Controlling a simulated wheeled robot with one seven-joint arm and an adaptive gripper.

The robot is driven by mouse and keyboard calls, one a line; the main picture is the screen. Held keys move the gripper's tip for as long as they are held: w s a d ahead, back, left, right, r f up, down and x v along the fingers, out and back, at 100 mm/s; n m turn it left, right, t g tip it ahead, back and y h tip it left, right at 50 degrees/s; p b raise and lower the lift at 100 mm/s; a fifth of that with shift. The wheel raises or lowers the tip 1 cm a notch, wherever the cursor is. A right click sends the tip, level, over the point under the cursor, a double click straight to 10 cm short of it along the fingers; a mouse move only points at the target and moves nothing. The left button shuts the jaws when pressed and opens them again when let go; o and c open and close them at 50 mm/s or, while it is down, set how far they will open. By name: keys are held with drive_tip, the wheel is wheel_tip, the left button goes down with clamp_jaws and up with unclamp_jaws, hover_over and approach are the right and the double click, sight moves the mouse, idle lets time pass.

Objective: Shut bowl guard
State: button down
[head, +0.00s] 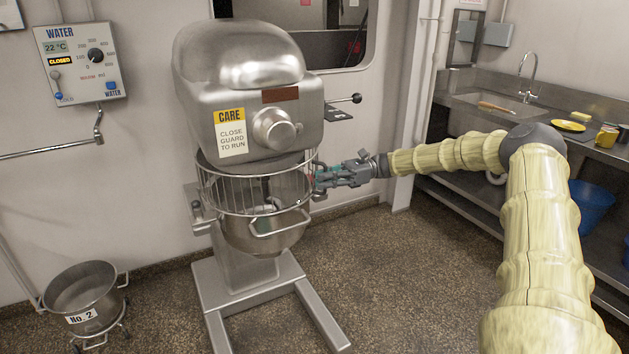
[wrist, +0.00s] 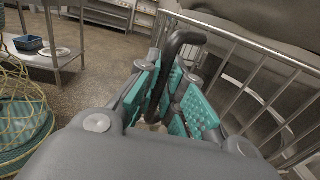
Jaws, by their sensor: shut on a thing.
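The bowl guard (head: 224,192) is a wire cage around the top of the mixer bowl (head: 262,236), under the big steel mixer head (head: 240,75). My gripper (head: 318,182) is at the right side of the guard. In the wrist view my gripper (wrist: 165,95) has its teal pads on either side of a dark curved handle (wrist: 178,45) and is shut on it. The guard's bars (wrist: 262,75) run close beside the fingers on the right. I cannot tell from here whether the guard is fully round the bowl.
A second bowl (head: 84,290) marked No. 2 stands on a low stand at the lower left. A water panel (head: 80,62) hangs on the left wall. A steel sink counter (head: 460,95) is at the right. The floor (head: 390,270) before the mixer is clear.

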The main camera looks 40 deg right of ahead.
drive_tip(key=shift+w+d+r, duration=0.1)
drive_tip(key=shift+d+r, duration=0.05)
drive_tip(key=shift+d, duration=0.1)
drive_tip(key=c, duration=1.9)
unclamp_jaws()
drive_tip(key=shift+o, duration=0.4)
drive_tip(key=shift+d+f, duration=0.2)
drive_tip(key=shift+d, duration=0.05)
drive_tip(key=v, duration=1.2)
drive_tip(key=shift+d, duration=0.25)
drive_tip(key=shift+f, duration=0.15)
drive_tip(key=shift+a, duration=0.1)
